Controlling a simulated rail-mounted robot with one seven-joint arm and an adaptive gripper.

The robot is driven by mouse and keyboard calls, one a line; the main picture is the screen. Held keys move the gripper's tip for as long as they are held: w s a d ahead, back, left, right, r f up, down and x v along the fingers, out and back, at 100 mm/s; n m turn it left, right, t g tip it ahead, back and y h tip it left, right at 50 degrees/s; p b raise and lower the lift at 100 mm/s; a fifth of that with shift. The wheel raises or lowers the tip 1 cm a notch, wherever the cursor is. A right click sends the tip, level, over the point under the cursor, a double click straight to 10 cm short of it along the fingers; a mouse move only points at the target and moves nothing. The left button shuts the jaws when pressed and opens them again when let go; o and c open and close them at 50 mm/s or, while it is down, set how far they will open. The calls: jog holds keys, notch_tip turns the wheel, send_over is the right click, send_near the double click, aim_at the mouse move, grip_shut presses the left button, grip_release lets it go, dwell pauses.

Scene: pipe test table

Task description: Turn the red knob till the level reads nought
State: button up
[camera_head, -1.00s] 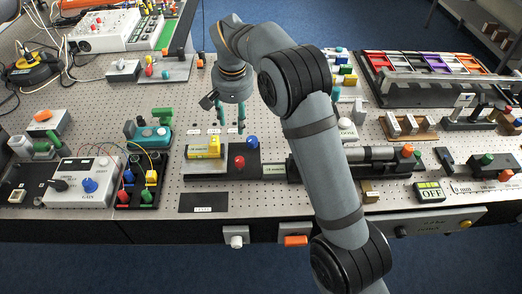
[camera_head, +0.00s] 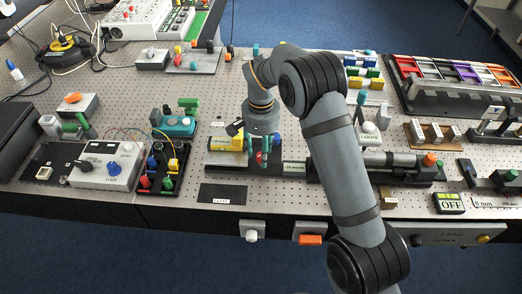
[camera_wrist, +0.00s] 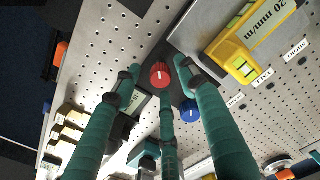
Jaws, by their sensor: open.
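The red knob (camera_wrist: 160,75) shows in the wrist view with a white mark on its face; in the head view a bit of it (camera_head: 259,158) shows among my fingers. A yellow spirit level (camera_head: 228,145) lies just left of it on a plate, and its green vials show in the wrist view (camera_wrist: 235,62). I cannot read the bubble. A blue knob (camera_wrist: 190,110) sits close to the red one. My gripper (camera_wrist: 158,80) has three teal fingers, open and spread around the red knob. Whether they touch it is unclear. In the head view my gripper (camera_head: 262,150) points down.
A black labelled plate (camera_head: 222,194) lies in front of the level. A control box with a blue knob (camera_head: 108,166) stands left. A horizontal cylinder fixture (camera_head: 400,160) is right, partly behind my arm. Bare perforated table (camera_head: 215,100) lies behind the level.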

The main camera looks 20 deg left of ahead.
jog(key=shift+f, duration=0.15)
jog(key=shift+c, duration=1)
jog(key=c, duration=0.8)
grip_shut()
jog(key=shift+s, duration=0.1)
